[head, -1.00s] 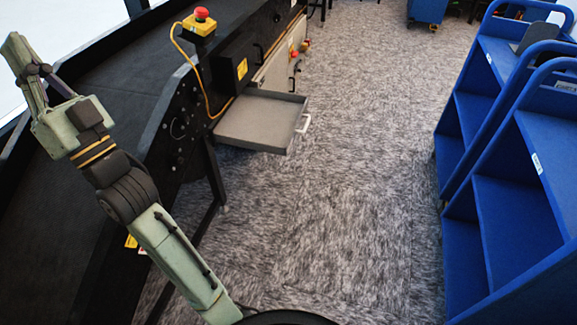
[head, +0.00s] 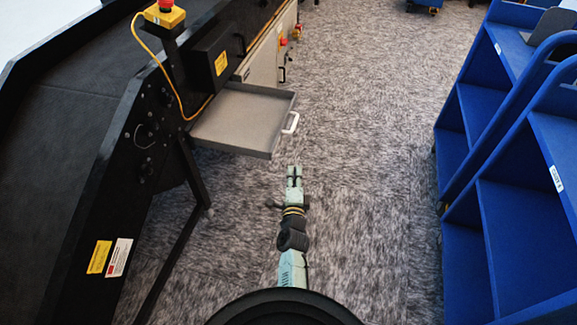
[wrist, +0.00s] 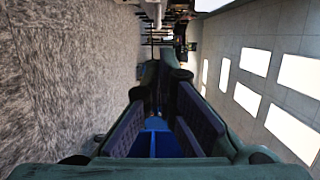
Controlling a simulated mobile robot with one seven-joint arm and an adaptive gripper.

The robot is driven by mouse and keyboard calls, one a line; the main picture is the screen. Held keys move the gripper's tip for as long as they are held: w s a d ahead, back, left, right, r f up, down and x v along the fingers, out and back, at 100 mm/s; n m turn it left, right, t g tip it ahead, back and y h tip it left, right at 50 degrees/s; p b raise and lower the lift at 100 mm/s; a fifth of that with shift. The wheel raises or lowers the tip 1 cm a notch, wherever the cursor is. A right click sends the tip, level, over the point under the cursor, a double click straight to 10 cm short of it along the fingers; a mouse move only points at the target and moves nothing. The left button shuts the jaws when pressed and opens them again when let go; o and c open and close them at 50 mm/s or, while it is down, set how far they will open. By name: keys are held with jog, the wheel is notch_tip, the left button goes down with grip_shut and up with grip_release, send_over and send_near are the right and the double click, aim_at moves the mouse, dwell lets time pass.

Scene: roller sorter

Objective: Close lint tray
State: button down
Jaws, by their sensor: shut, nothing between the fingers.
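The lint tray (head: 240,118) is a shallow grey drawer pulled out from the side of the black sorter in the head view. Its white handle (head: 291,123) is on the tray's right-hand front face. My gripper (head: 294,170) is shut and empty. It is below and slightly right of the tray in the picture, apart from it, over the carpet and pointing away from my body. In the wrist view, the gripper's dark fingers (wrist: 158,108) show at the centre. I cannot make out the tray in that view.
The black sorter (head: 75,150) runs along the left, with a thin support leg (head: 172,255) near the tray. A red emergency button on a yellow box (head: 160,14) stands above. Blue shelf carts (head: 495,205) line the right. Carpet (head: 365,150) between is clear.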

jog(key=w+a, duration=0.3)
jog(key=w, duration=0.6)
jog(key=shift+w+a, duration=0.2)
jog(key=shift+w, duration=0.15)
jog(key=shift+r, duration=0.1)
